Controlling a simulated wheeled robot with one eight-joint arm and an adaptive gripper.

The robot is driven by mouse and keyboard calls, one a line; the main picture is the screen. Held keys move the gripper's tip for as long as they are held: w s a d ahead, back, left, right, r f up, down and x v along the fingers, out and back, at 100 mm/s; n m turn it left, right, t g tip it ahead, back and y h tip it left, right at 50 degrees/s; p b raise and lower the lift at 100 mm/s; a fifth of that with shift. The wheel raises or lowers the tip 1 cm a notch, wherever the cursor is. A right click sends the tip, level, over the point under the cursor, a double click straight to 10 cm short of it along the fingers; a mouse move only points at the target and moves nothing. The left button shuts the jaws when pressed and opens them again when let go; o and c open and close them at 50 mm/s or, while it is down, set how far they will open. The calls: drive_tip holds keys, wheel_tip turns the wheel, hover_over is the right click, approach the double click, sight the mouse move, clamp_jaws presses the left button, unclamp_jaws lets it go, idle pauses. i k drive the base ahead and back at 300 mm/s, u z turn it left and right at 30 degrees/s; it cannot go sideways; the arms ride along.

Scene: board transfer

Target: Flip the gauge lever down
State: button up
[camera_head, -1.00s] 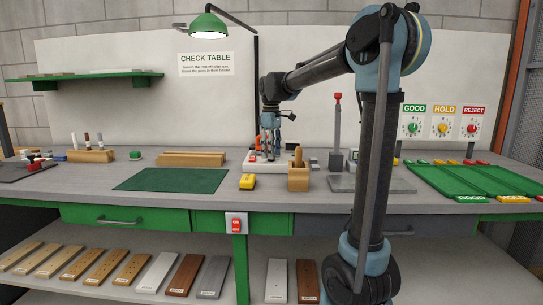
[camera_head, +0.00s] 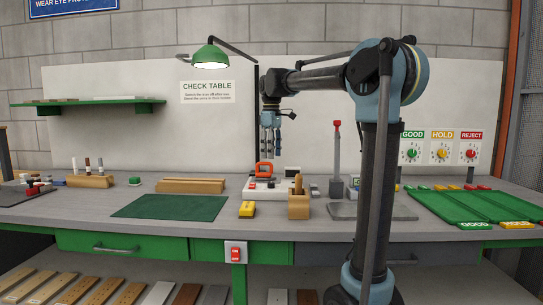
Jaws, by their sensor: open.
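A grey upright lever (camera_head: 337,158) with a red tip (camera_head: 337,125) stands at the back of the bench, beside a grey plate (camera_head: 372,212). I take it for the gauge lever; it points up. My gripper (camera_head: 271,154) points down, open, to the left of the lever and clear of it. Nothing shows between its fingers. Below it, a white base (camera_head: 262,194) carries an orange-framed device (camera_head: 264,169). The fingers appear above this device and apart from it. My arm hides part of the area right of the lever.
A yellow item (camera_head: 247,209) and a wooden holder (camera_head: 299,206) stand in front of the white base. A green mat (camera_head: 170,206) lies left, with wooden blocks (camera_head: 190,186) behind it. Green trays (camera_head: 470,207) lie right. The lamp (camera_head: 210,57) hangs over the back left.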

sight(337, 123)
drive_tip(key=k, duration=1)
